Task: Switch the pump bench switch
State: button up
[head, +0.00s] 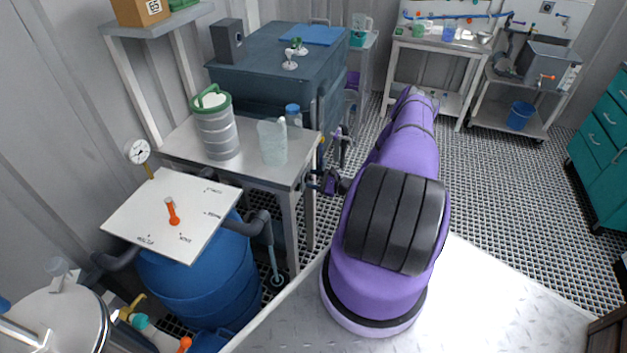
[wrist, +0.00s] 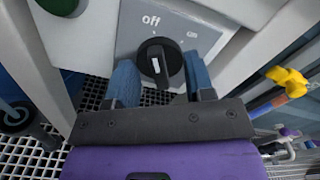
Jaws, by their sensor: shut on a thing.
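The pump bench switch shows in the wrist view as a black rotary knob (wrist: 158,62) with a white mark, on a grey plate (wrist: 195,22). The word "off" is printed above the knob, and a smaller light mark lies to its upper right. I cannot tell for sure which mark the knob points at. My gripper (wrist: 160,72) has its blue fingers on either side of the knob and is shut on it. In the head view my gripper (head: 321,182) is small, beside the right end of the pump bench (head: 296,168); the switch is hidden there.
A ribbed canister (head: 217,135) with a green handle and a clear jug (head: 273,143) stand on the bench. A blue barrel (head: 200,275) under a white board is at front left. In the wrist view a yellow valve handle (wrist: 289,80) is close on the right.

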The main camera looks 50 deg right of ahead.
dwell(0.4)
jog(key=o, duration=0.9)
jog(key=v, duration=1)
jog(key=shift+s+d, duration=0.15)
jog(key=shift+s, duration=0.25)
